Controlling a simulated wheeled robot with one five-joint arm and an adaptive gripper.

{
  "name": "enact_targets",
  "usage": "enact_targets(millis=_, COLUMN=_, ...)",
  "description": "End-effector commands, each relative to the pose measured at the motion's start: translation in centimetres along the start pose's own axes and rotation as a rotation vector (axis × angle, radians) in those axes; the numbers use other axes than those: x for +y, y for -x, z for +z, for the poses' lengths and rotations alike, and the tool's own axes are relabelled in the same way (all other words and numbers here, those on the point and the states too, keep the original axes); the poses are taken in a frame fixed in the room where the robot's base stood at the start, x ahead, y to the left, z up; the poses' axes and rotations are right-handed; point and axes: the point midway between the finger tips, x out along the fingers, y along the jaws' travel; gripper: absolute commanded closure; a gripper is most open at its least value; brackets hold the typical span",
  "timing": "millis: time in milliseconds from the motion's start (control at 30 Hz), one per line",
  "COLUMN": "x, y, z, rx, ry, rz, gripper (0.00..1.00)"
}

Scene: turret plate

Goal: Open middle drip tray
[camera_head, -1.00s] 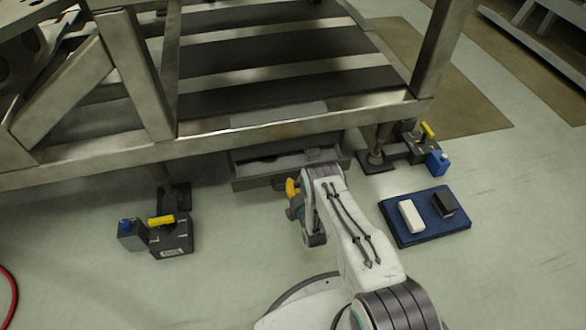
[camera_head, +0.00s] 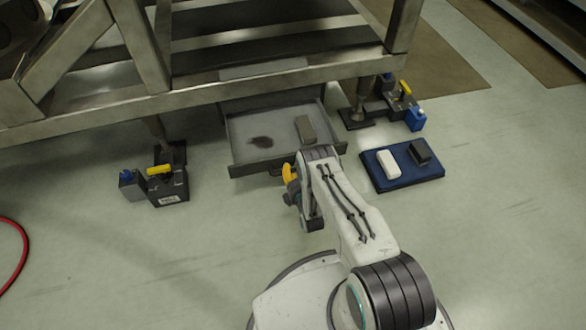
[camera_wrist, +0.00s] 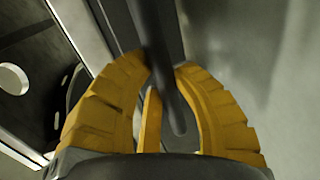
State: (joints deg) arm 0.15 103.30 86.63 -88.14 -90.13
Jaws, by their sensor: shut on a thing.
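The middle drip tray (camera_head: 234,138) is a grey drawer under the metal frame. It stands well out from the frame in the head view. A dark stain and a grey block (camera_head: 305,128) show inside it. My gripper (camera_head: 289,173) has yellow fingers and is at the tray's front face. In the wrist view my gripper (camera_wrist: 165,100) is shut around a dark bar, the tray's handle (camera_wrist: 172,95), which runs between the two yellow fingers. In the head view the handle is mostly hidden by my arm.
A blue mat (camera_head: 405,182) with a white block (camera_head: 388,164) and a black block (camera_head: 420,152) lies on the floor to the right. Black jack-like units stand at left (camera_head: 168,185) and right (camera_head: 400,105). A red hose (camera_head: 22,255) lies at far left. Floor left of my arm is clear.

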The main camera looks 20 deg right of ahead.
Motion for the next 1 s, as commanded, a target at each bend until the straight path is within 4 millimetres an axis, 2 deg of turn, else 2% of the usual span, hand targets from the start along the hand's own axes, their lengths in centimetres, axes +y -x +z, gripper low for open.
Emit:
enact_targets(millis=367, x=0.05, y=-0.03, z=-0.02, rx=0.000, ry=0.000, rz=0.001, gripper=1.00)
enact_targets(millis=400, x=0.05, y=-0.03, z=-0.02, rx=0.000, ry=0.000, rz=0.001, gripper=0.73)
enact_targets(millis=600, x=0.05, y=-0.03, z=-0.02, rx=0.000, ry=0.000, rz=0.001, gripper=0.56)
enact_targets(millis=700, x=0.05, y=-0.03, z=-0.01, rx=0.000, ry=0.000, rz=0.001, gripper=0.47)
enact_targets(millis=1000, x=0.02, y=0.15, z=-0.01, rx=0.000, ry=0.000, rz=0.000, gripper=0.47)
